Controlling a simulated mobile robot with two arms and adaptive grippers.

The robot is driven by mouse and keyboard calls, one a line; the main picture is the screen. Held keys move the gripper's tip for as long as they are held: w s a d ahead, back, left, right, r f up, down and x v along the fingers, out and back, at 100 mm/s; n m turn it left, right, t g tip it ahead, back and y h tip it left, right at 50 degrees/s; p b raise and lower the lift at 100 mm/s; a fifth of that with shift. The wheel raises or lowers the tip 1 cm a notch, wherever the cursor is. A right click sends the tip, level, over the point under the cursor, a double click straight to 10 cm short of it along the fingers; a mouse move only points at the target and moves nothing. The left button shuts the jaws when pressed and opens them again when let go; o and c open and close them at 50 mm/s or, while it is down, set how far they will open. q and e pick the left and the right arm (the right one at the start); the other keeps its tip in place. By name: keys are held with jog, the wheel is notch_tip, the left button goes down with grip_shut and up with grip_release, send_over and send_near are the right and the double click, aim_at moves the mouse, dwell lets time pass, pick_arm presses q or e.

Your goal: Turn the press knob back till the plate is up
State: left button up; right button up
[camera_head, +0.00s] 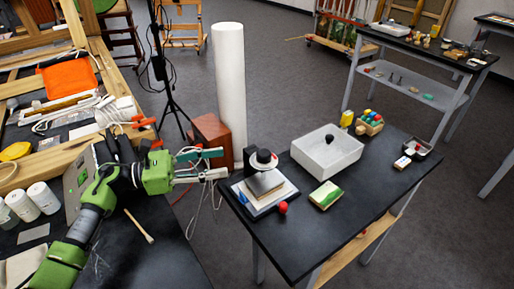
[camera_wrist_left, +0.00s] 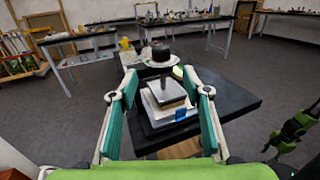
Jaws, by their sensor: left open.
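The press (camera_head: 266,184) stands on the near left corner of the black table in the head view. It has a dark round knob with a white disc on top, a grey-brown plate under it and pale layers below. In the left wrist view the black knob (camera_wrist_left: 161,53) stands above the white disc and the plate (camera_wrist_left: 167,92). Whether the plate touches the layers below is unclear. My left gripper (camera_head: 222,163) is open and empty, to the left of the press and apart from it. In the left wrist view the press shows between its spread fingers (camera_wrist_left: 160,95).
A red ball (camera_head: 283,208) is at the press's front edge. A tall white roll (camera_head: 229,85) stands behind. The table's front right is clear.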

pick_arm(q)
jog(key=p, duration=0.2)
send_near(263, 153)
jog(key=x, duration=0.3)
jog(key=shift+s+d+f, duration=0.1)
jog(key=shift+f, duration=0.05)
jog(key=p+x, duration=0.1)
jog(key=x, duration=0.1)
jog(key=p+x, duration=0.1)
jog(key=x, duration=0.2)
jog(key=shift+w+d+f, duration=0.2)
jog(key=shift+w+d, duration=0.15)
jog(key=shift+d, duration=0.5)
jog(key=shift+f, duration=0.15)
jog(key=shift+c, duration=1.1)
jog(key=c, duration=0.9)
pick_arm(e)
notch_tip(263, 153, up, 5)
jog(key=shift+a+f, duration=0.15)
